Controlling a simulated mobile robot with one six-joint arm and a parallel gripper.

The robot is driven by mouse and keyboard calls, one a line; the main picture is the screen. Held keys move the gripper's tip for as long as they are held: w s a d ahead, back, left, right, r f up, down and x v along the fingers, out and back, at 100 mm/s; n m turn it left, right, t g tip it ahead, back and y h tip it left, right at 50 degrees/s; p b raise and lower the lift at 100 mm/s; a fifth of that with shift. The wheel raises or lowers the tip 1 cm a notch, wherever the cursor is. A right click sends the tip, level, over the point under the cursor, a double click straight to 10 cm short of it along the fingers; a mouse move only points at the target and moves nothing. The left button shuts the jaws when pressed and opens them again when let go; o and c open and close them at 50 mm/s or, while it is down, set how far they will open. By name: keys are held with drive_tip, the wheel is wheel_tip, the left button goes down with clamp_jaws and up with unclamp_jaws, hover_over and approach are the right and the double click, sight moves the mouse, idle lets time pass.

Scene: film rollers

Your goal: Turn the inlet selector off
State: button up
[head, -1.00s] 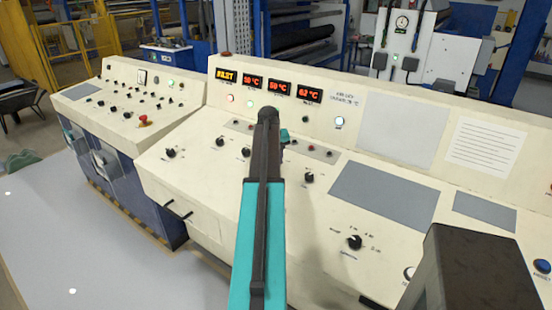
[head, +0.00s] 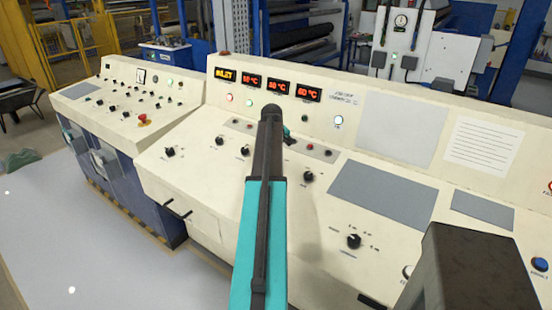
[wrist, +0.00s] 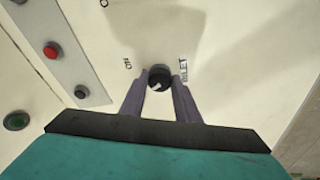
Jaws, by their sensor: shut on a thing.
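The inlet selector (wrist: 159,73) is a small round black knob with a white mark, on the cream panel in the wrist view. The word INLET is printed just right of it, and a short label (wrist: 127,64) stands to its left. The white mark slants; I cannot tell exactly which position it points to. My gripper (wrist: 160,88) has its two dark fingers on either side of the knob, shut on it. In the head view my arm hides the fingers and the held knob.
A grey strip (wrist: 75,60) with a red button (wrist: 52,50) and a dark button (wrist: 82,91) lies left of the knob. A green button (wrist: 16,121) is farther left. In the head view another black knob (head: 308,176) stands right of my arm.

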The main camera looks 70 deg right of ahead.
drive_tip(key=o, duration=1)
drive_tip(key=shift+s, duration=0.4)
drive_tip(key=shift+o, duration=0.2)
drive_tip(key=shift+w, duration=0.15)
drive_tip(key=shift+r, duration=0.15)
drive_tip(key=shift+v, duration=0.8)
drive_tip(key=w+b+v, duration=0.1)
drive_tip(key=b+v, duration=0.1)
drive_tip(key=v, duration=1)
drive_tip(key=shift+s, duration=0.4)
